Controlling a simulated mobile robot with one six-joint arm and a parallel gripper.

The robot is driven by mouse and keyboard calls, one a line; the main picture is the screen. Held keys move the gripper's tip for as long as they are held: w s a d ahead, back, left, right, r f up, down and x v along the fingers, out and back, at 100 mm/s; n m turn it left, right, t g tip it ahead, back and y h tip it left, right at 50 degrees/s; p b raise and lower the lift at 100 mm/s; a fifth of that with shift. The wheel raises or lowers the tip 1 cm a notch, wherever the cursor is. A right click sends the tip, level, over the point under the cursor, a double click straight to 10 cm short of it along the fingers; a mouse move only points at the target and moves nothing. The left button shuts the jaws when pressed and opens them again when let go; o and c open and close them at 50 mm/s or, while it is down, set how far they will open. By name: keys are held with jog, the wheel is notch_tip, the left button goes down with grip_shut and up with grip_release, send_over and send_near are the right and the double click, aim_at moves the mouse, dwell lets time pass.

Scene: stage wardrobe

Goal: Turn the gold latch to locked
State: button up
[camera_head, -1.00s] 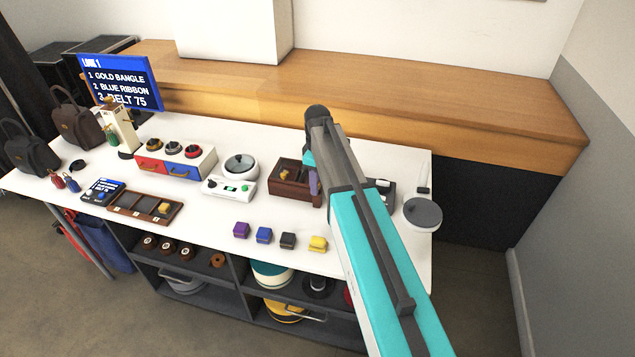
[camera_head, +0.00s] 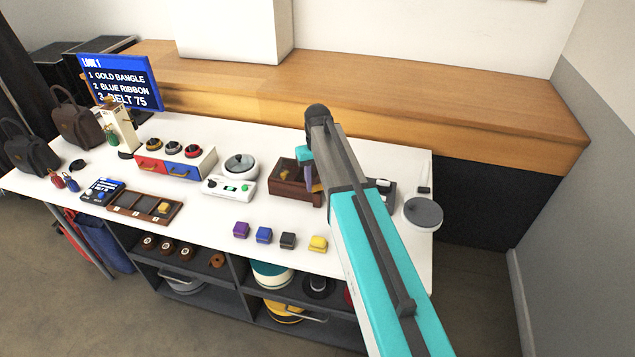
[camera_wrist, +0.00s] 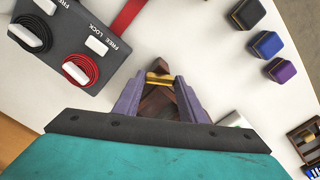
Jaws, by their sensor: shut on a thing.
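The gold latch (camera_wrist: 159,78) shows in the wrist view as a small gold bar between the tips of my gripper (camera_wrist: 158,82). The two purple-grey fingers are closed in on it, and it sits at the edge of a dark brown wooden box (camera_wrist: 160,104). In the head view the box (camera_head: 284,187) is on the white table, with my gripper (camera_head: 312,180) at its right end.
Beside the box in the wrist view is a grey panel (camera_wrist: 72,42) marked FREE and LOCK, with black and red coils. Purple, blue, dark and yellow blocks (camera_head: 264,235) stand along the table front. A white scale-like device (camera_head: 228,188) is left of the box.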

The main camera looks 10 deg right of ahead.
aim_at(318, 185)
jog(key=m, duration=0.7)
jog(key=shift+w+r, duration=0.1)
jog(key=shift+w, duration=0.05)
dwell(0.5)
jog(key=o, duration=1.1)
jog(key=shift+c, duration=0.2)
notch_tip(318, 185, up, 14)
jog(key=b, duration=0.3)
